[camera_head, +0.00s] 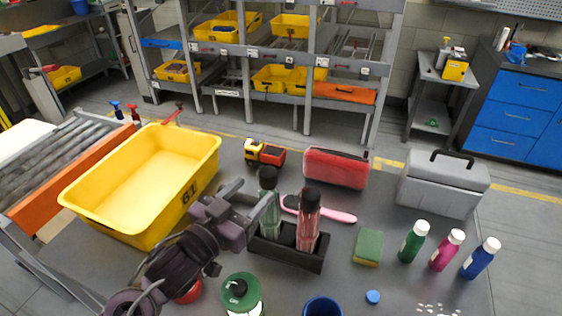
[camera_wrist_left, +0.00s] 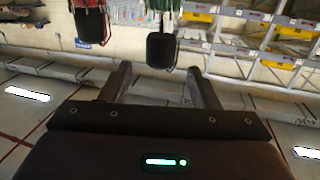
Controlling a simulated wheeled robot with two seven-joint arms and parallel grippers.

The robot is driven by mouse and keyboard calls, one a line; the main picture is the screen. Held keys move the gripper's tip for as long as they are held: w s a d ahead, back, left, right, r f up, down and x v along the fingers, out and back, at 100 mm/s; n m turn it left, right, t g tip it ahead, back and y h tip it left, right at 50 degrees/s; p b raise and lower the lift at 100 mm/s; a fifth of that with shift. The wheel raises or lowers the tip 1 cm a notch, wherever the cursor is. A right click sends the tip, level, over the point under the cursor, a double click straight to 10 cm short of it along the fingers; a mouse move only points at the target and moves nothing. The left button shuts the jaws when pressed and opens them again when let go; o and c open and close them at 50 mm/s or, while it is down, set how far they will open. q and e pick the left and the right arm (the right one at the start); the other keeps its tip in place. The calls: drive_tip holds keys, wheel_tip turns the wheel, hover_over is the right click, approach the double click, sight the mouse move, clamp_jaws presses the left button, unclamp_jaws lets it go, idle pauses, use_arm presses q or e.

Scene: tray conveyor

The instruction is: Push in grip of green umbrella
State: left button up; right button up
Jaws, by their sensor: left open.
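The green umbrella (camera_head: 269,212) stands upright in a black stand (camera_head: 287,250), its dark grip (camera_head: 268,178) at the top. A red umbrella (camera_head: 307,222) stands beside it on the right. My left gripper (camera_head: 248,207) is open just left of the green umbrella. In the left wrist view the scene looks upside down; the dark grip (camera_wrist_left: 162,50) shows between and beyond the open fingertips (camera_wrist_left: 159,72), with a gap on both sides. I cannot tell how far it is from the fingertips. The red umbrella's dark grip (camera_wrist_left: 89,24) shows to the left. My right gripper is not in view.
A yellow bin (camera_head: 150,190) stands left of my left arm. Behind the stand are a toy truck (camera_head: 265,153), a red case (camera_head: 336,168) and a pink brush (camera_head: 325,212). A sponge (camera_head: 368,247), several bottles (camera_head: 413,242) and a grey toolbox (camera_head: 442,185) stand to the right.

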sight(263, 181)
use_arm(q)
drive_tip(key=shift+w+d+r+p, duration=0.35)
drive_tip(key=shift+w+d+p, duration=0.05)
drive_tip(key=shift+w, duration=0.2)
drive_tip(key=x, duration=0.1)
drive_tip(key=p+x, duration=0.1)
drive_tip(key=x, duration=0.3)
drive_tip(key=shift+w+d+f, duration=0.1)
drive_tip(key=shift+w+f, duration=0.05)
drive_tip(key=shift+f, duration=0.1)
clamp_jaws()
drive_tip(key=shift+f, duration=0.1)
